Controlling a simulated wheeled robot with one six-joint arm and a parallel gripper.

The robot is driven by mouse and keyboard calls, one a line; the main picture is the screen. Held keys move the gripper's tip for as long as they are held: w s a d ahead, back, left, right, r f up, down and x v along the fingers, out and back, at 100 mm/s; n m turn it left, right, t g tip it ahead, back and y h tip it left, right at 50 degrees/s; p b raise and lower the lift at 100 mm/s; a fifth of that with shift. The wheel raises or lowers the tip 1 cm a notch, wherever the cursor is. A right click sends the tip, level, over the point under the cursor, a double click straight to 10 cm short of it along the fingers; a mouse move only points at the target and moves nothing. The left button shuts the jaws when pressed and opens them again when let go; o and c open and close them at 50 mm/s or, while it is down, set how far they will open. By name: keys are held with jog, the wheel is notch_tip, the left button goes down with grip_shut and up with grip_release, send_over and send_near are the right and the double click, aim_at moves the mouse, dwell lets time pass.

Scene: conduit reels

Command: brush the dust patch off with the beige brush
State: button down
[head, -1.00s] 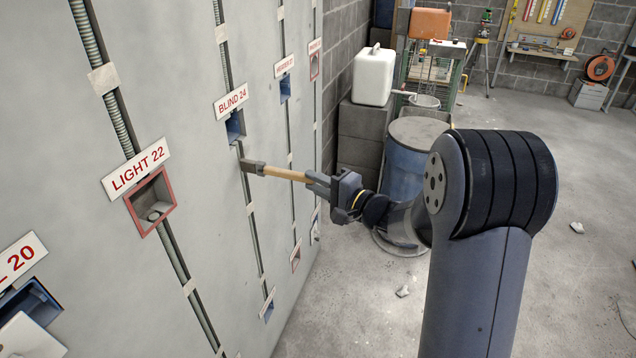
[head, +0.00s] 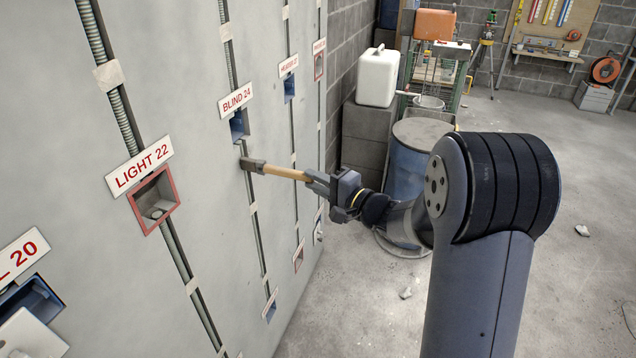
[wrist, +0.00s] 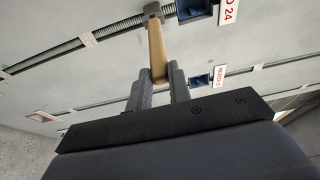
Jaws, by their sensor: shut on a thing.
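My gripper (head: 318,183) is shut on the handle of the beige brush (head: 285,173) and holds it out level toward the grey wall panel (head: 215,200). The brush's grey-brown head (head: 253,165) is at the vertical conduit slot just below the blue box under the BLIND 24 sign (head: 236,99). I cannot tell whether its bristles touch the panel. In the wrist view the beige handle (wrist: 157,50) runs from between my fingers (wrist: 157,82) to the head (wrist: 152,12), which lies over the conduit. I cannot make out a dust patch in either view.
A red-framed box (head: 154,199) sits under the LIGHT 22 sign (head: 139,165), left of the brush. A blue barrel (head: 408,165) and a white canister (head: 377,78) on grey blocks stand behind my arm. The concrete floor (head: 350,300) right of the panel is mostly clear.

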jog(key=shift+a, duration=0.15)
jog(key=shift+w, duration=0.1)
jog(key=w+d+b, duration=0.3)
jog(key=w+b, duration=0.4)
jog(key=b, duration=0.1)
dwell(4.3)
